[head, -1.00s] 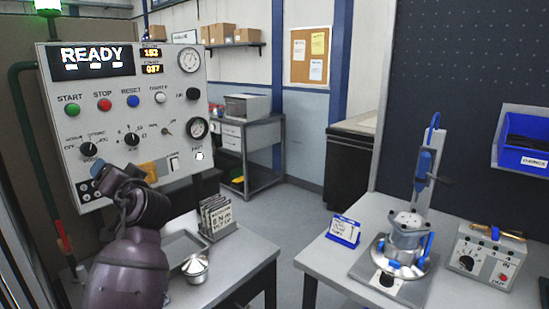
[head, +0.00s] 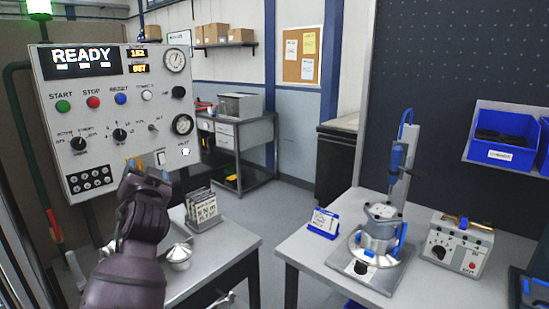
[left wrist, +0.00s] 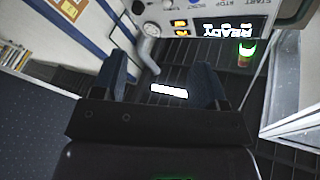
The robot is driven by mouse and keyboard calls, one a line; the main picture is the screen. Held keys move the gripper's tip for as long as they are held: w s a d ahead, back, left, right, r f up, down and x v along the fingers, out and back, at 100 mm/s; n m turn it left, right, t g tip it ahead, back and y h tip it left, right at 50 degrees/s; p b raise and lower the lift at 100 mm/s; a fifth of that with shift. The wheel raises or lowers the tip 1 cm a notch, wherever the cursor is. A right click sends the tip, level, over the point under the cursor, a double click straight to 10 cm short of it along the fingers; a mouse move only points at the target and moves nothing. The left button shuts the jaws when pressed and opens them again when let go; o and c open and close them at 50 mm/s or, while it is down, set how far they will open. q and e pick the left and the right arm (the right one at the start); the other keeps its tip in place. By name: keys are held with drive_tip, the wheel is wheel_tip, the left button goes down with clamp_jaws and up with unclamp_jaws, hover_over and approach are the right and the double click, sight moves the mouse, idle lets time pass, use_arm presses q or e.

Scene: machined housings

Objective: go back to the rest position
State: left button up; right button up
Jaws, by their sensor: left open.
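My left gripper (left wrist: 162,82) is open and empty in the left wrist view, with its two dark fingers apart. In the head view the left arm rises from the lower left, and its wrist hides most of the gripper (head: 145,172) in front of the lower part of the control panel (head: 115,105). I cannot tell in the head view whether it touches the panel. My right gripper is not in view.
A side table (head: 225,245) below the panel bears a metal cup (head: 179,257) and a card rack (head: 202,209). The right table (head: 310,250) bears a housing in a fixture (head: 380,228), a blue sign holder (head: 323,222) and a control box (head: 458,243). Open floor lies between the tables.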

use_arm(q)
drive_tip(key=s+d+f+h, duration=0.1)
drive_tip(key=s+f+h, duration=0.25)
drive_tip(key=f, duration=0.45)
drive_tip(key=s+d+f+g+h, duration=0.15)
drive_tip(key=s+f, duration=0.25)
drive_tip(key=f, duration=0.4)
drive_tip(key=s+d+f+h, duration=0.1)
drive_tip(key=s+f+h, duration=0.25)
drive_tip(key=f, duration=0.45)
drive_tip(key=s+a+f+g, duration=0.1)
drive_tip(key=s+f+g, duration=0.1)
drive_tip(key=s+f, duration=0.7)
drive_tip(key=s+a+f+n+g, duration=0.1)
drive_tip(key=s+f+g, duration=0.2)
drive_tip(key=s+f, duration=0.7)
drive_tip(key=s+y, duration=0.1)
drive_tip(key=s, duration=0.3)
drive_tip(key=shift+s, duration=0.35)
drive_tip(key=shift+f, duration=0.1)
